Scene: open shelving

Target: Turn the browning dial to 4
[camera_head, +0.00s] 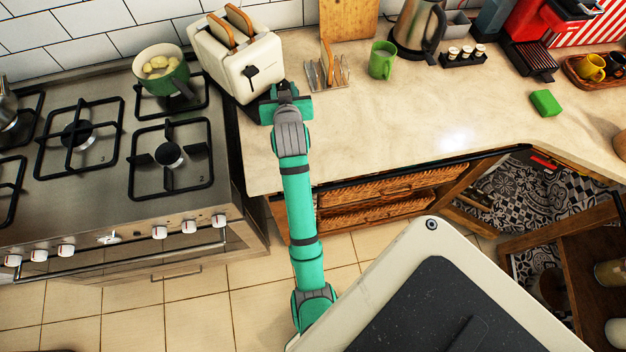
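A cream toaster (223,66) stands on the counter by the stove's right edge, with two slices of bread (240,19) sticking up from its slots. A black control (251,72) shows on its front face; I cannot tell whether it is the lever or the browning dial. No dial numbers are readable. My gripper (284,92), at the end of the green arm, is just in front of the toaster's lower right front. It hides part of that area. I cannot tell whether it touches the toaster, and its fingers are too small to read.
A green pot (163,79) sits on the stove (100,195) left of the toaster. A toast rack (327,72), a green mug (382,60) and a kettle (417,28) stand to the right. The counter (390,115) in front of them is mostly clear.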

